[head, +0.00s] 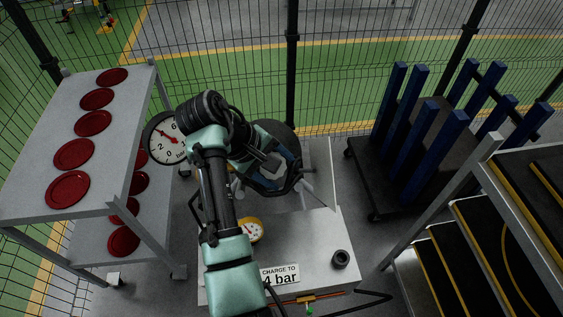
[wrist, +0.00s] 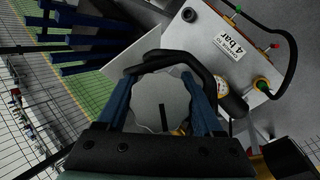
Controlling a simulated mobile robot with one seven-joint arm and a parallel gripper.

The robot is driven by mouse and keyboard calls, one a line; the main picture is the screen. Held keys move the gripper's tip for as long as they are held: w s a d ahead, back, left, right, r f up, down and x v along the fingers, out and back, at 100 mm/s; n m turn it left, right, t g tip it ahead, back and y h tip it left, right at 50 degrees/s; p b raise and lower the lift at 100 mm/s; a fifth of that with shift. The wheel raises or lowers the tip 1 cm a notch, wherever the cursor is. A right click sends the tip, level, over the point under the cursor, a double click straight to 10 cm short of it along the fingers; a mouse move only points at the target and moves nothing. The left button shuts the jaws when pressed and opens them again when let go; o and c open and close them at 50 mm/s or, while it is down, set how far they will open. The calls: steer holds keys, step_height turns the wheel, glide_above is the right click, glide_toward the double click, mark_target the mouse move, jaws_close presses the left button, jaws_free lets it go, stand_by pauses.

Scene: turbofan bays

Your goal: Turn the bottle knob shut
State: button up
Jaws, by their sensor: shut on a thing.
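The bottle knob (wrist: 165,100) is a grey, scalloped disc with a black line on its face, seen close in the wrist view. My gripper (wrist: 163,88) has its two blue fingers on either side of the knob, shut on it. A black bar handle (wrist: 190,62) curves around the knob's far side. In the head view my gripper (head: 282,168) is over the back of the white cart, and my arm and gripper hide most of the knob there. The dark rounded bottle (head: 283,138) shows partly behind my gripper.
The white cart (head: 310,240) bears a "CHARGE TO 4 bar" label (head: 280,274), a yellow gauge (head: 250,230) and a black ring-shaped part (head: 340,259). A large dial (head: 160,150) stands left. A shelf (head: 40,140) with red discs, a blue-post rack (head: 418,150) and steps (head: 500,235) flank it.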

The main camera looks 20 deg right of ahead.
steer(key=m+y, duration=0.2)
steer(key=a+m+y, duration=0.1)
steer(key=m+y, duration=0.1)
steer(key=shift+f+m+y+p, duration=0.2)
steer(key=shift+m+y+p, duration=0.1)
steer(key=shift+m+y, duration=0.1)
steer(key=m+y, duration=0.1)
steer(key=a+m+y, duration=0.1)
steer(key=m+y, duration=0.1)
steer(key=shift+t, duration=0.4)
steer(key=shift+m, duration=0.3)
steer(key=o, duration=1.4)
steer(key=shift+w, duration=0.1)
steer(key=shift+c, duration=0.2)
steer(key=shift+w+d+r, duration=0.15)
steer(key=shift+d+r, duration=0.05)
steer(key=shift+r, duration=0.7)
steer(key=shift+a+r, duration=0.1)
steer(key=shift+r, duration=0.35)
steer(key=r, duration=0.3)
steer(key=d+r, duration=0.1)
steer(key=r, duration=0.2)
steer(key=d+r, duration=0.1)
steer(key=r, duration=0.3)
steer(key=shift+s, duration=0.4)
